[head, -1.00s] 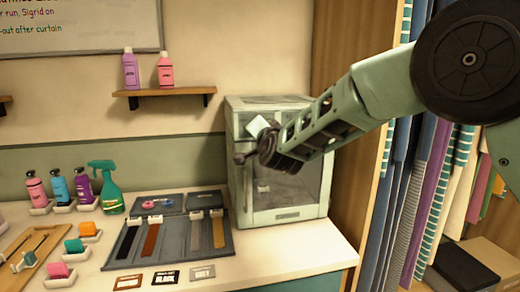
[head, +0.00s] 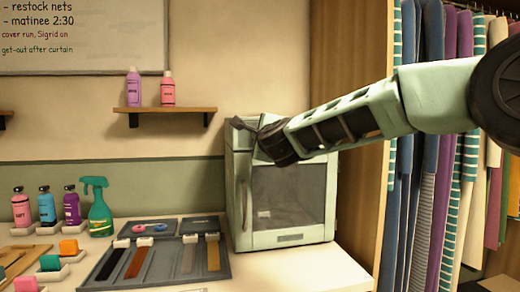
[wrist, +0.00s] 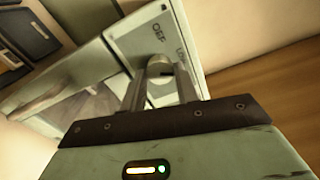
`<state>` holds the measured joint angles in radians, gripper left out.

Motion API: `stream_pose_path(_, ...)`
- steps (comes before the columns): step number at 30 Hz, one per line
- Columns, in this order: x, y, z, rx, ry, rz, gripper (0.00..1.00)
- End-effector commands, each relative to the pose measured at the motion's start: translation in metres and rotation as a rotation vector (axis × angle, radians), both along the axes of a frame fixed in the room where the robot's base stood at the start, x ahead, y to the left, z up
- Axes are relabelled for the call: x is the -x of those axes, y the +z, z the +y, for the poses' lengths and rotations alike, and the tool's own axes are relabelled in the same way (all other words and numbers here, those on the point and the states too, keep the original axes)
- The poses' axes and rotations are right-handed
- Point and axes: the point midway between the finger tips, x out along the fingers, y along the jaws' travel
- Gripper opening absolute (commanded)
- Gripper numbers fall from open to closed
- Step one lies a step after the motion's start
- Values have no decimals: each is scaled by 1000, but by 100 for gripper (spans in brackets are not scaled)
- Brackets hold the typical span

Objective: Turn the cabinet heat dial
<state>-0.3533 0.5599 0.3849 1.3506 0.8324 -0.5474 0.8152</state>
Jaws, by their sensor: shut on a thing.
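The green cabinet (head: 290,238) stands at the back right of the counter, its glass door closed. In the wrist view its control panel (wrist: 138,38) shows the words "OFF" and "LOW". The heat dial (wrist: 160,92), a grey round knob, sits below the lettering between my fingers. My gripper (wrist: 160,75) is shut on the dial, one finger on each side. In the head view my gripper (head: 262,138) is at the cabinet's upper front, and my wrist hides the dial there.
A hair tray (head: 165,262) with several swatches lies left of the cabinet. Several bottles (head: 46,207) stand farther left. A wall shelf (head: 165,109) holds two bottles. Hanging garments (head: 440,150) fill the right side. The counter before the cabinet is clear.

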Motion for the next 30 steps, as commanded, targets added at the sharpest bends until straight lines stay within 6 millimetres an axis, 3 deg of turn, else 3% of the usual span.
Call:
stream_pose_path(15,0,-4,0,-412,-1,120,8)
stream_pose_path(30,-1,-2,-1,-557,-3,163,8)
